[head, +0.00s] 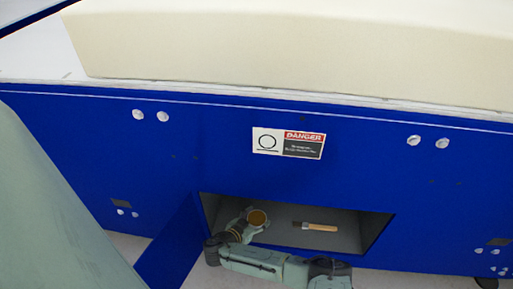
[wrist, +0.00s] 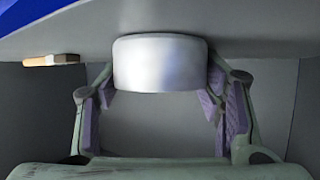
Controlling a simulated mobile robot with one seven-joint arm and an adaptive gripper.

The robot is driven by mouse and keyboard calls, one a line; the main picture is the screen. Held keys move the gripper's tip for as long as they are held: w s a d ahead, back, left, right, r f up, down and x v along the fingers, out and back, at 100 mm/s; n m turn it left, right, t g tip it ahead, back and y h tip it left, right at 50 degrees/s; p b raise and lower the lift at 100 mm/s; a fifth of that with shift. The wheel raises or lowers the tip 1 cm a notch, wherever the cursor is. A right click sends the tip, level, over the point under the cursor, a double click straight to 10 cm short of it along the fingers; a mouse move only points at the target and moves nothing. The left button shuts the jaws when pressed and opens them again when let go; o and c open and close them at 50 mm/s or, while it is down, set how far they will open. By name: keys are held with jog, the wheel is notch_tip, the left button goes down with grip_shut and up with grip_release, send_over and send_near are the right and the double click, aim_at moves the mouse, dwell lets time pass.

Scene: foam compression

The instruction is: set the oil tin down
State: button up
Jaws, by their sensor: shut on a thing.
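The oil tin (wrist: 160,62) is a pale, shiny, rounded can in the wrist view. It sits between the purple-padded fingers of my gripper (wrist: 160,80), which is shut on it. My gripper (head: 250,221) reaches in there, partly hidden by my arm. I cannot tell whether the tin's bottom touches the compartment floor.
A brush with a pale wooden handle (head: 318,227) lies on the compartment floor to the right of the tin; it also shows in the wrist view (wrist: 52,60). A blue door (head: 172,245) stands open at the left. Grey floor is free around the brush.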

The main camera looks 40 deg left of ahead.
jog(key=o, duration=1.5)
jog(key=shift+c, duration=0.2)
jog(key=shift+r, duration=0.15)
jog(key=p+v, duration=0.1)
jog(key=v, duration=1.1)
